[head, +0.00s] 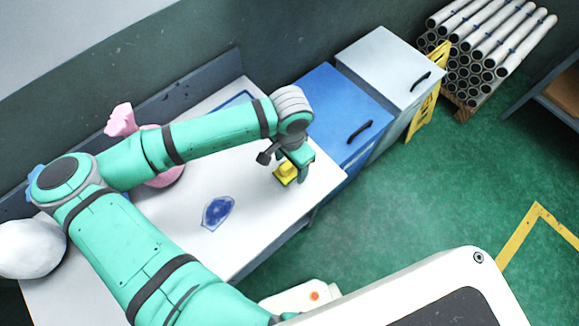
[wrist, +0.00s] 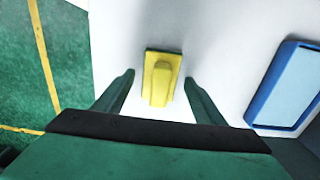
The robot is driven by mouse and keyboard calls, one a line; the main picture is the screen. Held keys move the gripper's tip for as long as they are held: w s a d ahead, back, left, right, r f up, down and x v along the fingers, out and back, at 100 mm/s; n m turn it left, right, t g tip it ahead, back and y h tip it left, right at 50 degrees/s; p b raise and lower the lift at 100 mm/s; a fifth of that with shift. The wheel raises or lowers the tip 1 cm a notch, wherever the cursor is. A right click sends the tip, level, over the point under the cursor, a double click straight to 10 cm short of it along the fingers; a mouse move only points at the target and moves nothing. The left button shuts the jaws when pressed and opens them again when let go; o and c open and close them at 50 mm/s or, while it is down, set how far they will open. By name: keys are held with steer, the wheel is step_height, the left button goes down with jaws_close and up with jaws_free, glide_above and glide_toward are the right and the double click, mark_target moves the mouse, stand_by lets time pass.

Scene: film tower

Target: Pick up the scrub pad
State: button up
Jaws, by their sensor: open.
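The scrub pad (wrist: 160,79) is yellow, with a raised grip along its middle, and lies on the white table top (wrist: 215,50). In the wrist view it sits between and just beyond my two open fingers, and neither finger is seen touching it. My gripper (wrist: 160,92) is open and empty. In the head view my gripper (head: 294,167) is over the scrub pad (head: 285,173) near the table's right end and hides part of it.
A blue-rimmed tray (wrist: 286,85) lies right of the pad in the wrist view. A blue patterned item (head: 217,212) and a pink object (head: 121,121) are on the table. A blue cabinet (head: 335,105) stands beside the table. Green floor lies right.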

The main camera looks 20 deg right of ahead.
steer(key=c, duration=1.2)
steer(key=shift+o, duration=0.2)
steer(key=shift+r, duration=0.15)
